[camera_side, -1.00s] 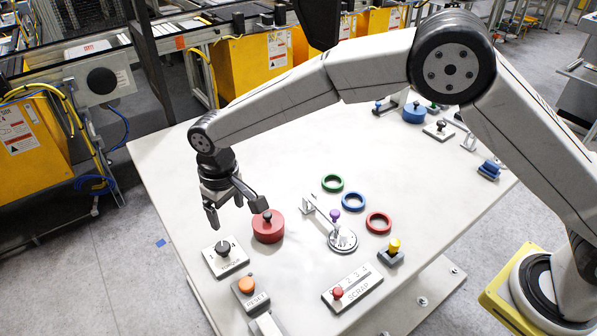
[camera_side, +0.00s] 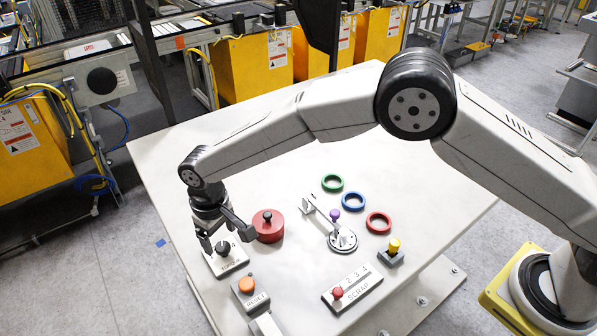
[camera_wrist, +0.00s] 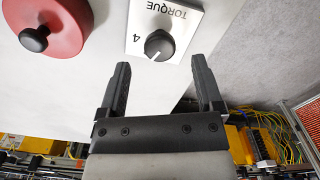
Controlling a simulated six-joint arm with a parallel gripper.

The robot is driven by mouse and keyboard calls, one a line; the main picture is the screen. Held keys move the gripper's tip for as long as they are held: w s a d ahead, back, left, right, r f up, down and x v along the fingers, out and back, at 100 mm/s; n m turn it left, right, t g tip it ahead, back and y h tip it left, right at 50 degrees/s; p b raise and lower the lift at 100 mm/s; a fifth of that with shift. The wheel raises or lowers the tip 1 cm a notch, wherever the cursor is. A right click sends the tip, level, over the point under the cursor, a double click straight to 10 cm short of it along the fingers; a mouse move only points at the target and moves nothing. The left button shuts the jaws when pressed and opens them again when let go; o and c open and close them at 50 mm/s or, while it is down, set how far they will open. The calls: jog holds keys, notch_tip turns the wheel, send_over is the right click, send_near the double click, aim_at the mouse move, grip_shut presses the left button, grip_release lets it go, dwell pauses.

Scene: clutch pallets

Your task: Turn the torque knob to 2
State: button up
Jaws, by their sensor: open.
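The torque knob (camera_side: 222,248) is a dark round knob on a white plate (camera_side: 231,265) at the table's near left edge. In the wrist view the knob (camera_wrist: 159,45) lies just beyond the fingertips, between their lines. A white pointer mark on it faces down and slightly left there. A "4" stands left of the knob on the plate (camera_wrist: 187,17), with TORQUE upside down above; which number the pointer meets cannot be told. My gripper (camera_side: 229,243) is open and empty, over the plate, its fingers to either side of the knob. It also shows in the wrist view (camera_wrist: 161,65).
A red round weight with a black knob (camera_side: 267,227) stands close right of my gripper. The orange RESET button (camera_side: 246,285) is just in front of the plate. The table's left edge is close.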

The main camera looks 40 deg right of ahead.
aim_at(222, 246)
jog(key=shift+f, duration=1.55)
grip_shut()
